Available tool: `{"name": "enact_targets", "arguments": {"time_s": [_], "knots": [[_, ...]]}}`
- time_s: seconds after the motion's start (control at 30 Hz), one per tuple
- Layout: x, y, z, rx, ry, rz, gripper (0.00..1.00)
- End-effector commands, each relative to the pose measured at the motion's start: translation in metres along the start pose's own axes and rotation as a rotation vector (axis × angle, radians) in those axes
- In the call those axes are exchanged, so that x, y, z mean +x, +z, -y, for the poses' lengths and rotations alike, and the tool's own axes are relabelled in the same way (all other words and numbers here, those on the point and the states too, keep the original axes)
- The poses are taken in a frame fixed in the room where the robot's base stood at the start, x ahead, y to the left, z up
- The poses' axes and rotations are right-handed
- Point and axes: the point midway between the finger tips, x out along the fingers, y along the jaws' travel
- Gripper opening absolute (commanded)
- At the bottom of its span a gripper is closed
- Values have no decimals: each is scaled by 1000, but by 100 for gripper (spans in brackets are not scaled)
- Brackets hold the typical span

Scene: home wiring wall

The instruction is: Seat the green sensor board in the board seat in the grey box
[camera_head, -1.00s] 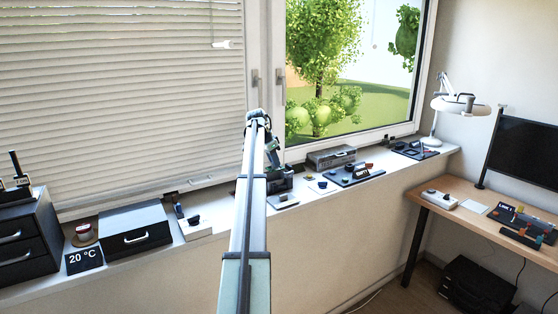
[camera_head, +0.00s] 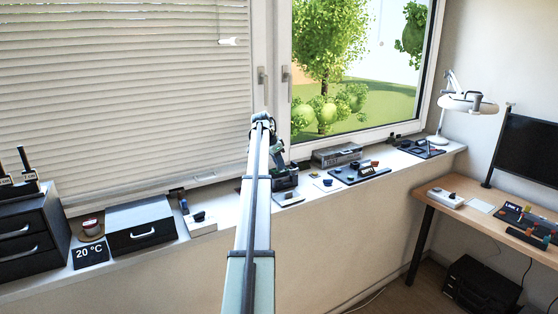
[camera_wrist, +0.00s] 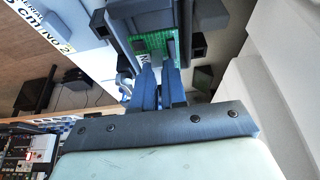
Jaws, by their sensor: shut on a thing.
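The green sensor board (camera_wrist: 155,43) is at the tips of my gripper (camera_wrist: 158,68) in the wrist view. The blue fingers are shut on it. A dark grey boxy part (camera_wrist: 146,12) lies just beyond and around the board; it looks like the grey box. I cannot tell whether the board touches its seat or is above it. In the head view my arm reaches to the window sill, and the board and fingertips are too small or hidden to make out.
The white sill (camera_head: 229,214) carries a black drawer box (camera_head: 141,236), a temperature display (camera_head: 90,253) and a grey case (camera_head: 337,155). A wooden desk (camera_head: 459,223) stands at the right.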

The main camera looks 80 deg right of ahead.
Motion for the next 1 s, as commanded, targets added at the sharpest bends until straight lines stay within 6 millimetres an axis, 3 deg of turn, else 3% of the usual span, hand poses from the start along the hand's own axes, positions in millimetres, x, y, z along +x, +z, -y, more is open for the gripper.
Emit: {"name": "enact_targets", "arguments": {"time_s": [0.4, 1.0], "knots": [[29, 12, 0, 1, 0, 0, 0], [34, 14, 0, 0, 0, 0, 0]]}}
